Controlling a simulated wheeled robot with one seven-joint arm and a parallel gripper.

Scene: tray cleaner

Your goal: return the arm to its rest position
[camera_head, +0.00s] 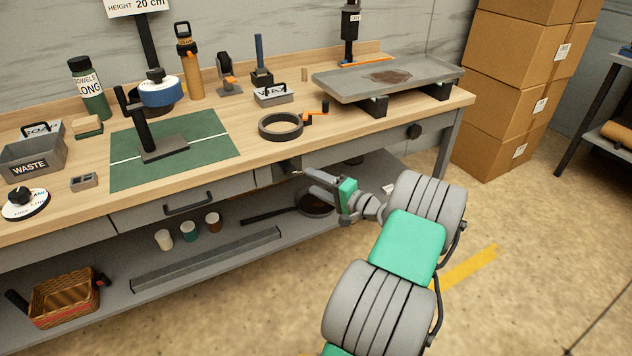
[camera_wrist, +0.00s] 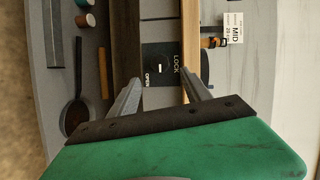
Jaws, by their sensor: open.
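The wrist view shows both fingers (camera_wrist: 163,92) spread on either side of a dark lock plate (camera_wrist: 160,62) marked OPEN and LOCK. The plate lies beyond the fingertips, and I cannot tell how far. My arm reaches in from the lower right.
The bench top (camera_head: 200,190) holds a grey tray (camera_head: 440,76) on dark supports, a black ring (camera_head: 281,126), a green mat (camera_head: 205,155) and a waste bin (camera_head: 35,155). A pan (camera_head: 316,205) lies on the lower shelf. Boxes (camera_head: 520,80) stand right; floor at lower right is free.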

